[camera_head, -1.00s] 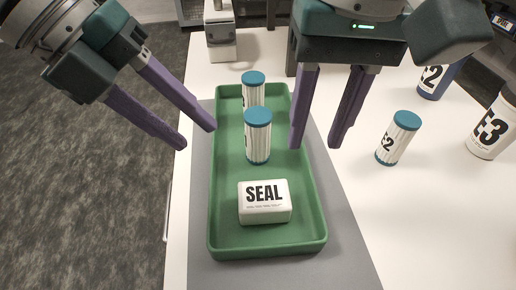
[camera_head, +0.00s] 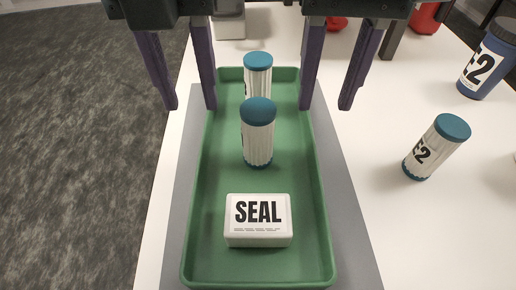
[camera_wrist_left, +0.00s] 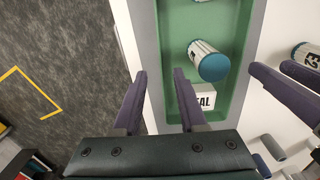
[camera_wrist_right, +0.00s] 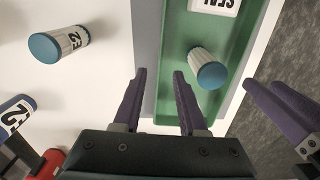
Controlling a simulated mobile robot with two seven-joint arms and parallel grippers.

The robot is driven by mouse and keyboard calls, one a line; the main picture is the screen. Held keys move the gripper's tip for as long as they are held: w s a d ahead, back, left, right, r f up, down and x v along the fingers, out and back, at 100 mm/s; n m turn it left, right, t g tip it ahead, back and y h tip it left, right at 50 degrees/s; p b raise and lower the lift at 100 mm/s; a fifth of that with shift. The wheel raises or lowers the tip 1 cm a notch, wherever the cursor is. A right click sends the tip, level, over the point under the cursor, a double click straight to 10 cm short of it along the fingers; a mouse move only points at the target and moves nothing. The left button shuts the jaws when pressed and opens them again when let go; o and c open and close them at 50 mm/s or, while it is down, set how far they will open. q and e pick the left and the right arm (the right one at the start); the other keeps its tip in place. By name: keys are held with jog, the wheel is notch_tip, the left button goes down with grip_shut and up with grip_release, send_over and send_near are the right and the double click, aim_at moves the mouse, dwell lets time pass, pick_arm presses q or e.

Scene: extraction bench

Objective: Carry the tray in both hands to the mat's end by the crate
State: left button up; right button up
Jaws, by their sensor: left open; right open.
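The green tray (camera_head: 205,225) lies on the grey mat (camera_head: 350,235) on the white bench. In it stand two white ribbed canisters with blue lids, one nearer (camera_head: 258,140) and one further back (camera_head: 258,75), and a white SEAL box (camera_head: 258,220) at the near end. My left gripper (camera_head: 192,106) is open and empty over the tray's left long wall near the far end; the left wrist view (camera_wrist_left: 158,75) shows its fingers apart above that side. My right gripper (camera_head: 325,107) is open over the right long wall; the right wrist view (camera_wrist_right: 160,75) shows it there. Contact with the walls cannot be told.
A white E2 canister with a blue lid (camera_head: 437,147) stands on the bench right of the mat. A blue E2 bottle (camera_head: 488,62) is further right. A red object (camera_head: 425,15) and a white device (camera_head: 230,27) are at the back. Dark carpet lies left of the bench.

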aim_at(203, 142)
pick_arm(q)
notch_tip(203, 142, down, 9)
jog(key=shift+f, duration=0.1)
pick_arm(e)
notch_tip(203, 142, down, 9)
jog(key=shift+f, duration=0.1)
pick_arm(q)
jog(key=shift+c, duration=0.3)
pick_arm(e)
jog(key=shift+c, duration=0.3)
pick_arm(q)
grip_shut()
pick_arm(e)
grip_shut()
dwell(0.3)
